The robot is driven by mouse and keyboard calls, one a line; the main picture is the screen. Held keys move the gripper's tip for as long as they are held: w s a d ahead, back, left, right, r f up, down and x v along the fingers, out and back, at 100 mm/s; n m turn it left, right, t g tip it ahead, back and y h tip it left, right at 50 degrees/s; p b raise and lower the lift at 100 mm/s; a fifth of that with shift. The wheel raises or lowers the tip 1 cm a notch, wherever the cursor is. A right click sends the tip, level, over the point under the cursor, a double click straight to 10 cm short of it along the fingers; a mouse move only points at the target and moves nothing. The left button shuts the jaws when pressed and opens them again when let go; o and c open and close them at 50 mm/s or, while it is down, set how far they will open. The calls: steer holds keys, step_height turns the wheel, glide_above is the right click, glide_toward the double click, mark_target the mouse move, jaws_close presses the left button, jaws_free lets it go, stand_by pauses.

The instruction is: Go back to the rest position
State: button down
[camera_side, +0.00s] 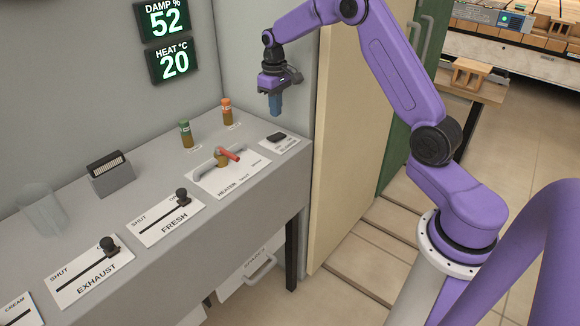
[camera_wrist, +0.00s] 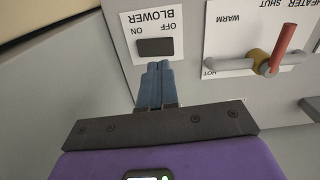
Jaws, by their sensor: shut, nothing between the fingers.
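My gripper (camera_side: 275,104) points down above the right end of the grey control bench (camera_side: 150,185). Its blue fingers are together and hold nothing; they also show in the wrist view (camera_wrist: 158,68). The black blower switch (camera_side: 277,137) lies below the fingertips in the side view. In the wrist view the blower switch (camera_wrist: 156,46), on its white plate marked BLOWER, ON and OFF, is just beyond the fingertips. A gap shows between fingers and switch in the side view. Which way the switch is set, I cannot tell.
A red-handled heater valve (camera_side: 228,155) is left of the gripper. Green-capped (camera_side: 186,134) and orange-capped (camera_side: 227,112) bottles stand behind it. Fresh (camera_side: 182,196) and exhaust (camera_side: 108,245) sliders, a grey block (camera_side: 110,174) and a clear cup (camera_side: 42,211) are further left. A cream panel (camera_side: 350,140) stands right.

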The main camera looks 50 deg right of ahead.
steer(key=s+a+r+n, duration=0.3)
steer(key=s+a, duration=0.6)
steer(key=s+a+r+n, duration=0.3)
steer(key=s+a+r, duration=0.1)
steer(key=s+a, duration=0.55)
steer(key=s+d+f+n, duration=0.1)
steer(key=s+n, duration=0.5)
steer(key=s, duration=1.6)
steer(key=shift+w, duration=0.1)
